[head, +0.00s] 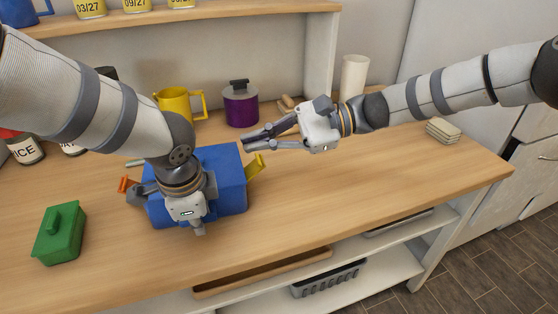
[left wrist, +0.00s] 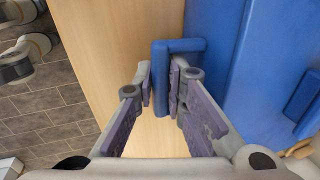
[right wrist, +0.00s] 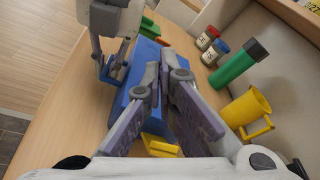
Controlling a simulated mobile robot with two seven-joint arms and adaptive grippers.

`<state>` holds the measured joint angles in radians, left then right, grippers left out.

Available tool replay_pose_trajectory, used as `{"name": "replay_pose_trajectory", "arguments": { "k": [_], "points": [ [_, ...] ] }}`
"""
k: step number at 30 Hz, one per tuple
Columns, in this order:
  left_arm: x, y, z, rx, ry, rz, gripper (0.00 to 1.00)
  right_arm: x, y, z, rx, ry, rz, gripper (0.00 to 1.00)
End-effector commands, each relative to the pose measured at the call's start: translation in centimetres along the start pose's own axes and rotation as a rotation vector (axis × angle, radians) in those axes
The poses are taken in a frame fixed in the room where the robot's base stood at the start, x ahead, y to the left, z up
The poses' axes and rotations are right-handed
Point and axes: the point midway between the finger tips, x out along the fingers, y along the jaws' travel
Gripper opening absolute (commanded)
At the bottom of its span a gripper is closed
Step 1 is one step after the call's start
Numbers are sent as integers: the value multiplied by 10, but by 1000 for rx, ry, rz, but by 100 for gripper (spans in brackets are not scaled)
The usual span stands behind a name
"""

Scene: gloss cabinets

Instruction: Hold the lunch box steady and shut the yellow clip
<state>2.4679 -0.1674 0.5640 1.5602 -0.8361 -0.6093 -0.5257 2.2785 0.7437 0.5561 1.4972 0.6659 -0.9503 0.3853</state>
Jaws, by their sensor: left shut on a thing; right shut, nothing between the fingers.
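The blue lunch box (head: 228,185) sits on the wooden counter, partly hidden by my left arm. Its yellow clip (head: 255,167) sticks up and outward from the right end, swung away from the box; part of it shows in the right wrist view (right wrist: 160,146). An orange clip (head: 125,184) sticks out at the left end. My left gripper (left wrist: 161,88) is shut on the blue handle (left wrist: 183,46) at the box's front. My right gripper (head: 246,143) is shut and empty, behind and above the yellow clip, fingers pointing left; I see no contact with the clip.
A yellow mug (head: 175,104) and a purple pot (head: 240,107) stand behind the box. A green butter-dish-like box (head: 59,234) is at the front left. A white cylinder (head: 353,77) and stacked pale pieces (head: 443,130) are at right. The counter right of the box is clear.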

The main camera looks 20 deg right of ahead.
Motion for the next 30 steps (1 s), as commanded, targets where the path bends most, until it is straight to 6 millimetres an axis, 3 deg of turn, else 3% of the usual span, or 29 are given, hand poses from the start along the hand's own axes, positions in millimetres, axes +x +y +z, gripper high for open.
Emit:
{"name": "replay_pose_trajectory", "arguments": {
  "k": [1, 3, 6, 11, 12, 14, 18, 22, 25, 30],
  "points": [
    [-1, -1, 0, 0, 1, -4, 0, -18, -35, 14, -71, -8, -71, 0],
    [-1, -1, 0, 0, 1, -4, 0, -45, -78, 35, -166, -21, -162, 0],
    [-1, -1, 0, 0, 1, -4, 0, -85, -126, 66, -286, -37, -276, 0],
    [-1, -1, 0, 0, 1, -4, 0, -154, -182, 118, -453, -52, -439, 0],
    [-1, -1, 0, 0, 1, -4, 0, -150, -181, 105, -408, -12, -378, 0],
    [-1, -1, 0, 0, 1, -3, 0, -124, -159, 70, -281, 47, -252, 0],
    [0, -1, 0, 0, 1, -3, 0, -93, -106, -4, 4, 249, 9, 0],
    [0, -1, 0, 0, 1, -2, 0, -93, -56, -60, 262, 510, 214, 0],
    [-1, -1, 0, 0, 1, -2, 0, -104, -34, -83, 392, 680, 297, 0],
    [-1, -1, 0, 0, 1, -3, 0, -114, -23, -93, 465, 778, 329, 0]
  ]
}}
